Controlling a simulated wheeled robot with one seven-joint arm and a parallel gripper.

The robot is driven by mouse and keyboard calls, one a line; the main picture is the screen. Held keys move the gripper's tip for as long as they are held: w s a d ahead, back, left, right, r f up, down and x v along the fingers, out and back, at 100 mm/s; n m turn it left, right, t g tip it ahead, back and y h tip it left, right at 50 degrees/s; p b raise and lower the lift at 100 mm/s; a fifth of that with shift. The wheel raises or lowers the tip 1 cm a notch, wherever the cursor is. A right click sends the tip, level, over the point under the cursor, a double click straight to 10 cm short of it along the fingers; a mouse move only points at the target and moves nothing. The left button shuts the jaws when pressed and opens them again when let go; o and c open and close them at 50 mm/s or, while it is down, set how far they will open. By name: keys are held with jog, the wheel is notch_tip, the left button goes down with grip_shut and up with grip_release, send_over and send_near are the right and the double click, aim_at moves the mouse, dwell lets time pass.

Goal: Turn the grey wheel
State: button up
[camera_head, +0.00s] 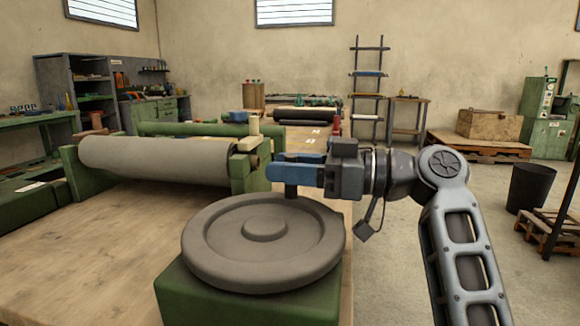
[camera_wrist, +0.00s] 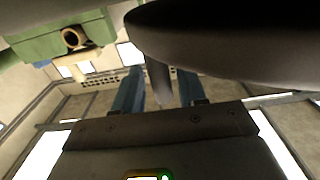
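The grey wheel (camera_head: 215,240) lies flat on a green block, with a raised round hub in its middle. A short grey handle (camera_head: 291,192) stands up from its far rim. My gripper (camera_head: 278,170), with blue fingers, reaches in from the right just above that rim. In the wrist view the wheel (camera_wrist: 230,45) fills the upper right. The handle (camera_wrist: 158,82) shows between my two spread fingers (camera_wrist: 158,88), with a visible gap on the right side. The handle's top is hidden by the fingers in the head view.
A grey roll (camera_head: 160,160) lies in green supports behind the wheel at left. The wooden tabletop (camera_head: 90,255) is bare left of the wheel. A dark bin (camera_head: 530,188) and pallets stand on the floor at right.

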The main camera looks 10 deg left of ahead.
jog(key=d, duration=0.7)
jog(key=shift+s+d+p, duration=0.15)
jog(key=shift+d+p, duration=0.2)
jog(key=shift+d, duration=0.05)
